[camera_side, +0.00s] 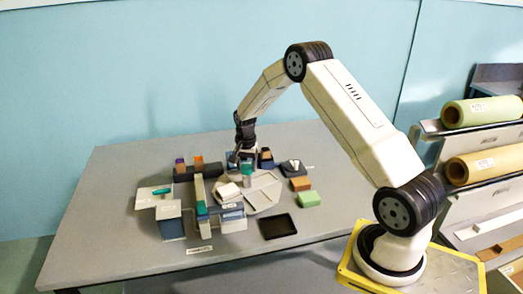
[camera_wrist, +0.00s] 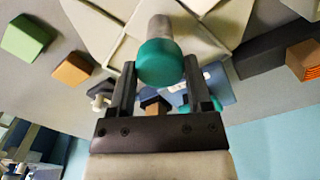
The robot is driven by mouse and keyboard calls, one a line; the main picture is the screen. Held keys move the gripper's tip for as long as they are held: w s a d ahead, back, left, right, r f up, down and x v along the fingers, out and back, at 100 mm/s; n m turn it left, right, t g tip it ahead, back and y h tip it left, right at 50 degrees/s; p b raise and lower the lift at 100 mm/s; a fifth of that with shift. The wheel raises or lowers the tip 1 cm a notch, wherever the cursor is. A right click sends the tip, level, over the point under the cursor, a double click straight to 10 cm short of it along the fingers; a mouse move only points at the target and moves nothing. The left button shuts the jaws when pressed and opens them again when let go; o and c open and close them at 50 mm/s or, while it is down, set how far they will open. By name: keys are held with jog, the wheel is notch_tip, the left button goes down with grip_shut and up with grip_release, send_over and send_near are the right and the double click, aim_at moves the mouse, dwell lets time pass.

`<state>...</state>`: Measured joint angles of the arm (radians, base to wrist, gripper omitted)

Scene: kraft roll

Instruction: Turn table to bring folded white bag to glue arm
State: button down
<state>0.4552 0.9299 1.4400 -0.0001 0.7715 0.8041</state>
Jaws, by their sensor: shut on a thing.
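The round light-grey table (camera_side: 267,197) lies on the workbench, with raised strips dividing its top. A white folded bag (camera_side: 229,191) sits on its left part, beside the pale glue arm (camera_side: 200,192), whose near end is teal. My gripper (camera_side: 243,158) is low over the back of the round table. In the wrist view my gripper (camera_wrist: 160,72) has its fingers on both sides of a grey post with a teal cap (camera_wrist: 160,62) and is shut on it. The same teal post (camera_side: 247,172) stands on the round table in the side view. The exact finger contact is partly hidden.
Green (camera_side: 309,199) and orange (camera_side: 300,184) blocks lie right of the round table. A black tray (camera_side: 277,226) lies in front. Grey-blue boxes (camera_side: 170,222) stand at left. Paper rolls (camera_side: 482,111) hang on a rack at right.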

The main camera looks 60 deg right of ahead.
jog(key=shift+m, duration=1.8)
grip_release()
jog(key=shift+r, duration=3.9)
